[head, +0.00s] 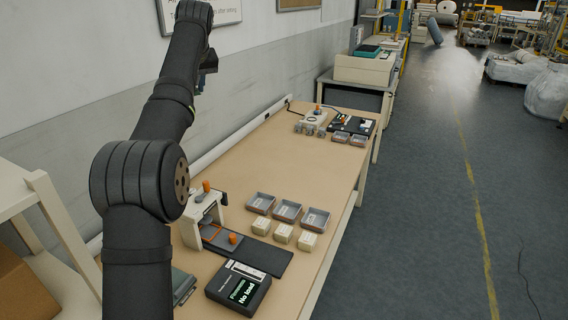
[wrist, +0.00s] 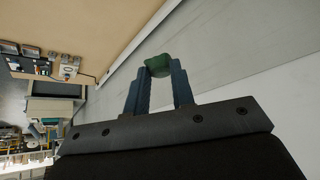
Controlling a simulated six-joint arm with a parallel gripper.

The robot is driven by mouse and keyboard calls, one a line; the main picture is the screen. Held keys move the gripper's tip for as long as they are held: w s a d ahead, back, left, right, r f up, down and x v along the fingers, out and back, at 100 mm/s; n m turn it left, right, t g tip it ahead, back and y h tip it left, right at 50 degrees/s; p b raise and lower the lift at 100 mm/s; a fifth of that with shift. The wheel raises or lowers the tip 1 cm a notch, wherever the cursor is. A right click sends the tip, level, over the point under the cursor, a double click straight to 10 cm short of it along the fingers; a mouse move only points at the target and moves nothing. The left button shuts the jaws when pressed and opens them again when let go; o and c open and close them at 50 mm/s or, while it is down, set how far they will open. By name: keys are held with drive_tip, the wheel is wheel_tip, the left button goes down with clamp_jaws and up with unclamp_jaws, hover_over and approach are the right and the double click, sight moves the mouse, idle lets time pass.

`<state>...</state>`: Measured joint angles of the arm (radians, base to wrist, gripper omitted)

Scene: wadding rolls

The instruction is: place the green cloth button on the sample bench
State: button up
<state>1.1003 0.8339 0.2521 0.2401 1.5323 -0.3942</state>
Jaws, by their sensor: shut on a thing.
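The green cloth button (wrist: 157,62) is between the two fingertips of my gripper (wrist: 159,76) in the wrist view. My gripper is shut on it and holds it up in the air. In the head view my gripper (head: 203,80) is high at the upper left, in front of the wall, and the button is too small there to make out clearly. The long tan-topped bench (head: 318,165) runs away from me below the gripper. I cannot tell from a label whether it is the sample bench.
Grey trays (head: 287,211) and cream blocks (head: 283,233) stand mid-bench, beside an orange-knobbed press (head: 205,212). A black display unit (head: 238,289) is at the near end. Small grey cups and a dark device (head: 353,124) stand at the far end. The bench between is clear.

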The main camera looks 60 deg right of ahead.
drive_tip(key=s+d+f, duration=0.2)
drive_tip(key=d+f, duration=0.2)
drive_tip(key=f, duration=0.4)
drive_tip(key=s+d+f, duration=0.3)
drive_tip(key=d+f, duration=0.1)
drive_tip(key=f, duration=0.5)
drive_tip(key=shift+d, duration=0.2)
drive_tip(key=shift+n, duration=0.3)
drive_tip(key=s+d+f, duration=0.1)
drive_tip(key=s+f, duration=0.1)
drive_tip(key=f, duration=0.4)
drive_tip(key=s+d+f, duration=0.1)
drive_tip(key=s+f, duration=0.1)
drive_tip(key=f, duration=0.5)
drive_tip(key=s+d+f, duration=0.1)
drive_tip(key=s+f, duration=0.1)
drive_tip(key=f, duration=0.4)
drive_tip(key=shift+s+d+f, duration=0.2)
drive_tip(key=shift+d, duration=0.2)
hover_over(234, 200)
drive_tip(key=s+a, duration=0.1)
drive_tip(key=s, duration=0.1)
wheel_tip(234, 200, down, 7)
drive_tip(key=shift+w+f, duration=0.1)
drive_tip(key=shift+f, duration=2)
drive_tip(key=shift+f, duration=0.15)
drive_tip(key=o, duration=1)
drive_tip(key=shift+c, duration=0.2)
